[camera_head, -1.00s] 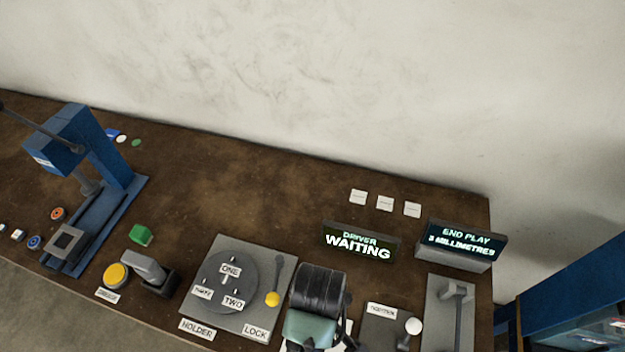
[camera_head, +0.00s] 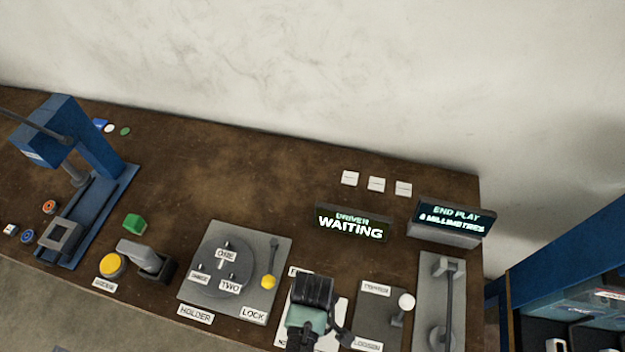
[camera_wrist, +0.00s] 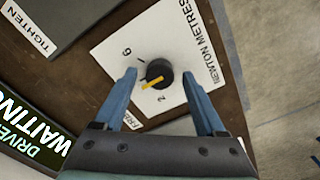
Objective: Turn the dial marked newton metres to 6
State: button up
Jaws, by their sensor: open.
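In the wrist view the dial (camera_wrist: 158,72) is a round black knob with a yellow pointer, on a white plate (camera_wrist: 200,32) lettered NEWTON METRES. A 6 and a 2 are printed around it, with a partly covered FREE label near the left finger. The pointer aims to the picture's lower left, between the 6 and the 2, on neither. My gripper (camera_wrist: 158,77) is open, its blue fingers on either side of the dial. In the head view my gripper (camera_head: 311,300) covers the dial.
A TIGHTEN/LOOSEN lever with a white knob (camera_head: 406,301) stands close right of my gripper. A holder plate (camera_head: 270,250) with a yellow-knobbed LOCK lever is to the left. A DRIVER WAITING display (camera_head: 352,223) and an END PLAY display (camera_head: 450,218) stand behind.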

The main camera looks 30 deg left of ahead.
grip_shut()
jog(key=shift+r+m, duration=0.1)
jog(key=shift+m, duration=0.2)
jog(key=shift+m+p, duration=0.65)
jog(key=shift+m, duration=0.25)
jog(key=m+p, duration=0.1)
jog(key=m, duration=0.2)
jog(key=shift+m, duration=0.3)
jog(key=m+p, duration=0.1)
jog(key=m, duration=0.4)
jog(key=shift+m+p, duration=0.35)
jog(key=shift+m, duration=0.05)
grip_release()
